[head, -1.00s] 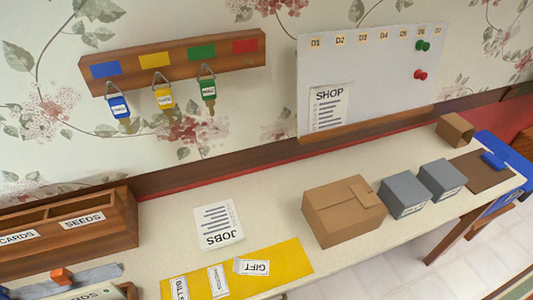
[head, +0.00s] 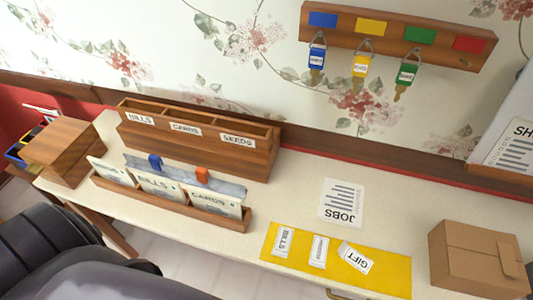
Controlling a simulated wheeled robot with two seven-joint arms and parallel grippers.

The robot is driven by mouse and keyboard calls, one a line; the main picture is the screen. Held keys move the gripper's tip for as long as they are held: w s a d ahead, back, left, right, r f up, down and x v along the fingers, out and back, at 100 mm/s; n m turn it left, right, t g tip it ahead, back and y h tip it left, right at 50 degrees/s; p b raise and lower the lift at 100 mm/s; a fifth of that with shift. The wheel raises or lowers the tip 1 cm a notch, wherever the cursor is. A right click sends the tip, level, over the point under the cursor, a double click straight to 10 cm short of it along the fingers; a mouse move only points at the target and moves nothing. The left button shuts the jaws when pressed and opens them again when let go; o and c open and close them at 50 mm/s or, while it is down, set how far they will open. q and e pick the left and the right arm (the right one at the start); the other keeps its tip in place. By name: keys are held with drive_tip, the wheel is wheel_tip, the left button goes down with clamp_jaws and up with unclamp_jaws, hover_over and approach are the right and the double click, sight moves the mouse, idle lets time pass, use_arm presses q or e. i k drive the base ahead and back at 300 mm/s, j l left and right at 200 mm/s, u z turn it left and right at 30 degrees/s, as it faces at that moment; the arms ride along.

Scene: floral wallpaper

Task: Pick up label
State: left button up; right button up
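Three white labels lie on a yellow mat (head: 392,277) at the front of the table. The left one reads BILLS (head: 283,242). The middle label (head: 319,251) is turned sideways and its print is too small to read. The right one reads GIFT (head: 356,257) and lies tilted. The wooden box (head: 205,146) at the back has fixed labels BILLS, CARDS and SEEDS on its front. Neither of my grippers is in view.
A JOBS sheet (head: 342,203) lies behind the mat. A cardboard box (head: 475,262) stands right. Keys hang from a wall rack (head: 398,36).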

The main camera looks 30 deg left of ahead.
sight(282, 242)
drive_tip(key=j+u, duration=0.35)
drive_tip(key=l+z, duration=0.1)
drive_tip(key=z, duration=1.5)
drive_tip(key=k+j+u, duration=0.2)
drive_tip(key=j+u, duration=0.2)
drive_tip(key=j, duration=0.15)
drive_tip(key=k+j+u, duration=0.2)
drive_tip(key=j, duration=0.15)
drive_tip(key=i, duration=0.1)
